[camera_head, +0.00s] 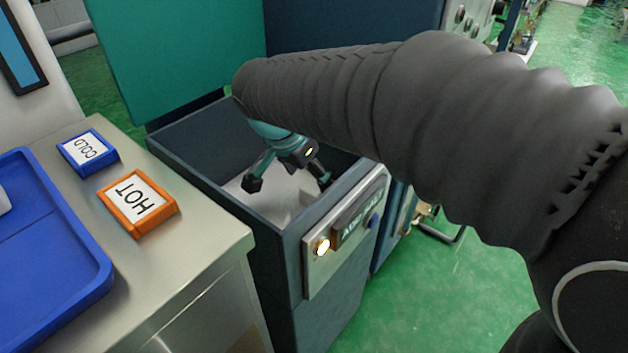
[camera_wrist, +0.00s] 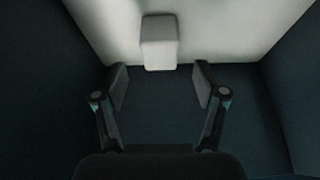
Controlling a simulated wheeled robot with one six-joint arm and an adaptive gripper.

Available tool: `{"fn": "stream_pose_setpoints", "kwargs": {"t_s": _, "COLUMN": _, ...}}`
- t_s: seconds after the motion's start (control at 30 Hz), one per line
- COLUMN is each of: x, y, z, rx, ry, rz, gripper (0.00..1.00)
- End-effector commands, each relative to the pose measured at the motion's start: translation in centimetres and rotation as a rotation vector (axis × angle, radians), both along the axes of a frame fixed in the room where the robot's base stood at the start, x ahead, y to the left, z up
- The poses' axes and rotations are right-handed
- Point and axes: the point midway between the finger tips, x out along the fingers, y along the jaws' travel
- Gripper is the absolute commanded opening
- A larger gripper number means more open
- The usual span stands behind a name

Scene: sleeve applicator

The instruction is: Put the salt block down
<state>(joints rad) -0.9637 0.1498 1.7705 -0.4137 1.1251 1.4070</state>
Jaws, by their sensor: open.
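My gripper (camera_head: 289,181) is open and reaches down into a dark open-topped bin (camera_head: 276,258) with a pale white floor or heap inside. In the wrist view my gripper (camera_wrist: 160,90) has its two fingers spread with nothing between them. A pale block (camera_wrist: 159,42), which looks like the salt block, sits just beyond the fingertips, apart from them, against the white surface (camera_wrist: 225,28). In the head view the block cannot be clearly told from the white inside the bin.
The bin's front panel (camera_head: 340,235) has a lit button and a label. A teal lid (camera_head: 180,50) stands raised behind. On the metal counter at left are a blue COLD sign (camera_head: 88,152), an orange HOT sign (camera_head: 137,202) and a blue tray (camera_head: 50,250). The bin walls are close around my gripper.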

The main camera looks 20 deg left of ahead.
Motion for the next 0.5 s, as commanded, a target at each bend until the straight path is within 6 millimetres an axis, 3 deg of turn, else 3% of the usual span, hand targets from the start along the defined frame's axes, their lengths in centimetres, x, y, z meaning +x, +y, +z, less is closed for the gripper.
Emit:
{"fn": "stream_pose_setpoints", "kwargs": {"t_s": 0.03, "x": -0.4, "y": 0.2, "z": 1.3, "rx": 0.003, "ry": -0.003, "rz": 0.002, "gripper": 0.71}}
{"fn": "stream_pose_setpoints", "kwargs": {"t_s": 0.2, "x": -1.5, "y": 0.5, "z": 3.8, "rx": 0.002, "ry": -0.002, "rz": 0.001, "gripper": 0.71}}
{"fn": "stream_pose_setpoints", "kwargs": {"t_s": 0.5, "x": -2.2, "y": 0.7, "z": 5.6, "rx": 0.001, "ry": 0.000, "rz": -0.001, "gripper": 0.71}}
